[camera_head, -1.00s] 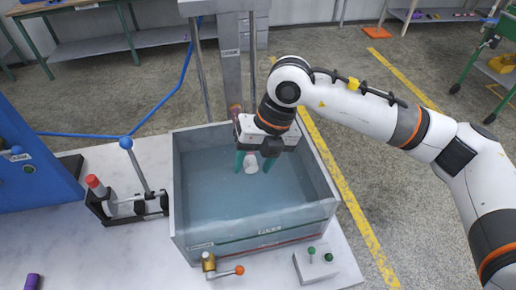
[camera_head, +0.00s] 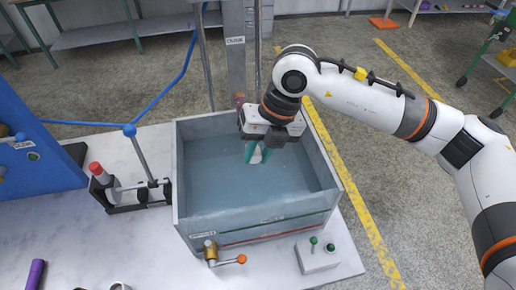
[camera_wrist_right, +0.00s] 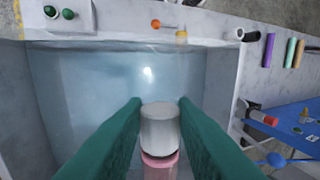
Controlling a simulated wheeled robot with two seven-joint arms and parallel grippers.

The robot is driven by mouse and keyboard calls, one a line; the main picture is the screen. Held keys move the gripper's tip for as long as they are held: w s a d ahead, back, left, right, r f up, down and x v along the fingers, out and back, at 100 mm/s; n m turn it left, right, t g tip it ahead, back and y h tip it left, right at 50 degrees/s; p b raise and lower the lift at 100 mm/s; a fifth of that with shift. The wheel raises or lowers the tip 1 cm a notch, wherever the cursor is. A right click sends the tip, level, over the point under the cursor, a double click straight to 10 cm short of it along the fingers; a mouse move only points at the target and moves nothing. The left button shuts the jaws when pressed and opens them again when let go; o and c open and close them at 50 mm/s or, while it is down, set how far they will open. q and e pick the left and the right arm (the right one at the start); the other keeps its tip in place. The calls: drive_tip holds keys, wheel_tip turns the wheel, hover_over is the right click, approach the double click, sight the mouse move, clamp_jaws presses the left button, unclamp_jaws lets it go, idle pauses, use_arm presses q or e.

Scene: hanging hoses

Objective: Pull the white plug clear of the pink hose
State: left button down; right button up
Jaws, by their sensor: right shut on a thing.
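The white plug (camera_wrist_right: 160,128) is a short cylinder between the green fingers of my right gripper (camera_wrist_right: 160,108) in the wrist view. The pink hose (camera_wrist_right: 160,166) meets the plug's lower end there, and I see no gap between them. In the head view my right gripper (camera_head: 257,155) is shut on the white plug (camera_head: 257,157), over the water tank. Most of the hose is hidden by the gripper in the head view. My left gripper is not in view.
The grey-walled water tank (camera_head: 187,222) surrounds the space below the gripper. A brass valve with an orange knob (camera_head: 241,259) and a box with green knobs (camera_head: 317,258) stand in front. A lever stand (camera_head: 128,197) is on the left, and a column (camera_head: 236,60) rises behind.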

drive_tip(key=shift+s+d, duration=0.15)
drive_tip(key=shift+s, duration=0.45)
idle(0.3)
drive_tip(key=shift+s+d+b, duration=0.2)
drive_tip(key=shift+s+b, duration=0.25)
drive_tip(key=shift+s, duration=0.6)
drive_tip(key=shift+s+d+b, duration=0.2)
drive_tip(key=shift+s+b, duration=0.2)
drive_tip(key=shift+s, duration=0.65)
drive_tip(key=shift+r, duration=0.1)
drive_tip(key=shift+s+d+r+p, duration=0.15)
drive_tip(key=shift+s+r+p, duration=0.1)
drive_tip(key=shift+s+r, duration=0.5)
drive_tip(key=shift+s+d+r+p, duration=0.15)
drive_tip(key=shift+s+r+p, duration=0.05)
drive_tip(key=shift+s+r, duration=0.5)
drive_tip(key=shift+f, duration=0.1)
